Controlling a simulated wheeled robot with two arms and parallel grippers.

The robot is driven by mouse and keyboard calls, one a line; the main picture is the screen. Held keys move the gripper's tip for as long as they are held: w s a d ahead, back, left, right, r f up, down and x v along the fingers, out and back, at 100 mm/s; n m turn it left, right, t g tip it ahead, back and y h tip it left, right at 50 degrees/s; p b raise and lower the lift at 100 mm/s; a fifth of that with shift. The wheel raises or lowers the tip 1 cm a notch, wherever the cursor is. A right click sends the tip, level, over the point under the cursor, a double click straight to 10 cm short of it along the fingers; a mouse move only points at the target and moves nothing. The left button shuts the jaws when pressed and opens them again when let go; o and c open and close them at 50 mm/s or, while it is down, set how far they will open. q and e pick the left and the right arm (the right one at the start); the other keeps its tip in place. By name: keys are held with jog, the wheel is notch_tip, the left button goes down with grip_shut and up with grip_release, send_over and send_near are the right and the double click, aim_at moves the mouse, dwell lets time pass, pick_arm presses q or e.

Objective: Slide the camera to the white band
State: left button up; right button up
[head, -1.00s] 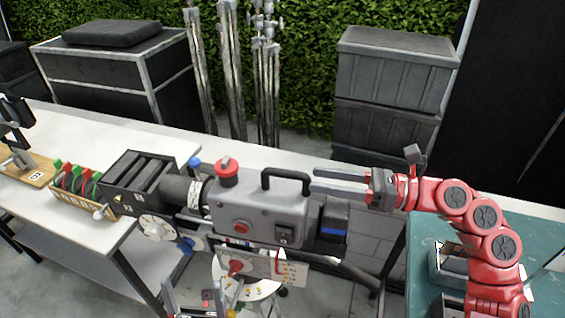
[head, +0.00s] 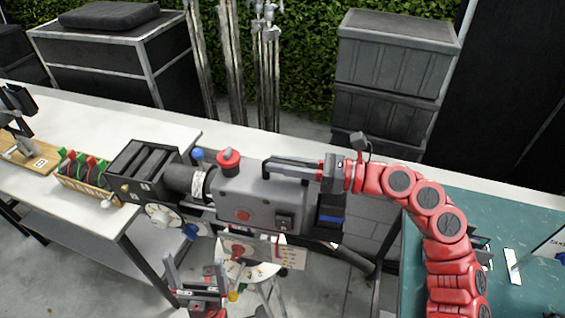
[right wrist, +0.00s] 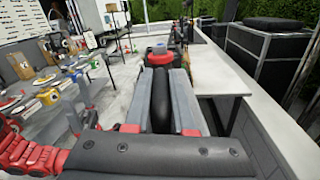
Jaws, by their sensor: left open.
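The grey camera (head: 255,205) has a black top handle (head: 270,168), a red top knob (head: 228,160) and a black lens (head: 180,178). A white band (head: 198,184) rings the lens side, just left of the grey body. My right gripper (head: 268,168) is at the top handle, coming from the right. In the right wrist view its fingers (right wrist: 159,85) lie on both sides of the black handle; whether they press on it is unclear. My left gripper (head: 192,270) is open and empty, low in front of the camera.
A black matte box (head: 140,170) stands left of the lens. A white table (head: 90,122) with colored clips (head: 82,170) is at the left. A teal table (head: 510,225) is at the right. Grey crates (head: 395,60) and metal stands stand behind.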

grip_shut()
dwell(1.0)
